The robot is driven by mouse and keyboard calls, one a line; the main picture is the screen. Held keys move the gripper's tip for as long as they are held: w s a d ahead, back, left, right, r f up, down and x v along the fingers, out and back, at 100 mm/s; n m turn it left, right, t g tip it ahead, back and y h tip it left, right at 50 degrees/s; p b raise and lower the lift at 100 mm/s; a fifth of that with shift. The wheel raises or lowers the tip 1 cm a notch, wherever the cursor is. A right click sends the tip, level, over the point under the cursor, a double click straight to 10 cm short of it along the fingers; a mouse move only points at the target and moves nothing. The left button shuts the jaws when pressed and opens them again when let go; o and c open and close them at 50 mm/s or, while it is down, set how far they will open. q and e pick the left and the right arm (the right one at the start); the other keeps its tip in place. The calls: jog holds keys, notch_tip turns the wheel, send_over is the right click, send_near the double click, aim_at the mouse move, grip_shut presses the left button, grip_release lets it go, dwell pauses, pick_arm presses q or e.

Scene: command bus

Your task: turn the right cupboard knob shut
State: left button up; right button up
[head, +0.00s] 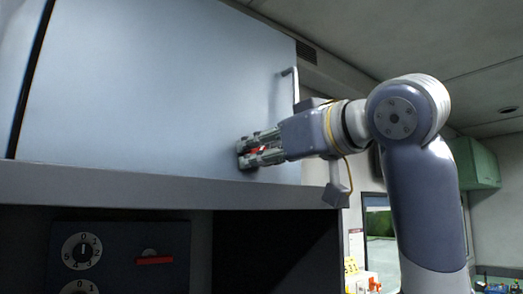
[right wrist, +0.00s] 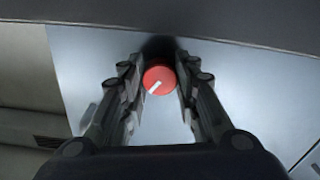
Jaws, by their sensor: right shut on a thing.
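The cupboard knob (right wrist: 159,79) is a round red knob with a white pointer mark, seen in the right wrist view between my two fingers. The mark points toward the lower left of that picture. In the head view a bit of the red knob (head: 256,150) shows between the fingers. It sits on the pale blue cupboard door (head: 150,80), near its lower right corner. My right gripper (head: 245,154) is shut on the knob, one finger on each side; it also shows in the right wrist view (right wrist: 160,85). My left gripper is not in view.
A metal handle (head: 294,88) stands at the door's right edge, just above my right gripper. A grey ledge (head: 120,185) runs below the door. Under it is a dark panel with numbered dials (head: 82,251). A green box (head: 485,163) hangs at the far right.

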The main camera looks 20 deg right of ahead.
jog(key=n, duration=0.3)
jog(key=shift+r+n+p, duration=0.1)
jog(key=shift+n+p, duration=0.2)
jog(key=shift+p, duration=0.1)
jog(key=shift+n+p, duration=0.45)
jog(key=shift+n, duration=1.25)
jog(key=o, duration=1.1)
jog(key=v, duration=1.2)
